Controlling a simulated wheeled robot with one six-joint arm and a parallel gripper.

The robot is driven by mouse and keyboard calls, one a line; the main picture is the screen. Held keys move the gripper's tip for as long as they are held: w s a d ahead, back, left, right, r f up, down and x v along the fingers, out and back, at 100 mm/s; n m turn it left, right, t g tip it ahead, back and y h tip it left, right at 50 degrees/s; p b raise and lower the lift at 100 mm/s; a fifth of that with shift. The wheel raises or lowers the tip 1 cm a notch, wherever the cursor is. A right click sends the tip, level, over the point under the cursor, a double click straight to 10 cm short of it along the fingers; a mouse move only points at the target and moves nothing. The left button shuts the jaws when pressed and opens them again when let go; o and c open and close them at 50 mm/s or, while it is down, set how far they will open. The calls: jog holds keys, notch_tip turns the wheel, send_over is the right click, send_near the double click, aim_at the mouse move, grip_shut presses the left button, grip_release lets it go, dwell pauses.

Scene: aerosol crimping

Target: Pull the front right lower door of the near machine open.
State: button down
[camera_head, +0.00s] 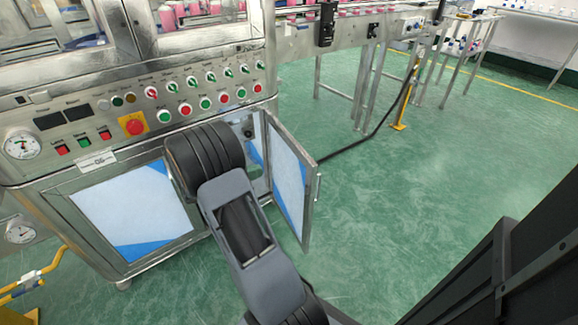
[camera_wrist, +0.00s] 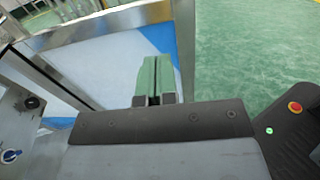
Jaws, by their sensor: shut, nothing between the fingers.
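The front right lower door (camera_head: 290,178) of the near machine stands swung well open, out from the front into the floor space. It has a metal frame around a white and blue panel, and a bar handle (camera_head: 318,187) on its free edge. In the wrist view the door's panel (camera_wrist: 108,62) fills the upper left, behind my fingers. My gripper (camera_wrist: 155,78) has two green fingers pressed together with nothing between them. They overlap the door's panel near its free edge; I cannot tell if they touch it. My arm hides the gripper in the head view.
The closed left lower door (camera_head: 130,205) is beside the opening. The control panel (camera_head: 180,100) with buttons and switches lies above. The cabinet interior (camera_wrist: 20,120) shows at left in the wrist view. Green floor (camera_head: 400,200) is clear right of the door; a black cable (camera_head: 360,142) crosses it.

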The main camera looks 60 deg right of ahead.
aim_at(302, 156)
jog(key=shift+h, duration=0.3)
jog(key=b+x, duration=0.1)
jog(key=x, duration=0.3)
jog(key=b+x, duration=0.1)
jog(key=x, duration=0.3)
jog(key=b+x, duration=0.2)
jog(key=x, duration=0.2)
jog(key=shift+d+f, duration=0.3)
jog(key=shift+d, duration=0.1)
jog(key=shift+s+d+r, duration=0.1)
jog(key=shift+s+d, duration=0.25)
jog(key=shift+d, duration=0.25)
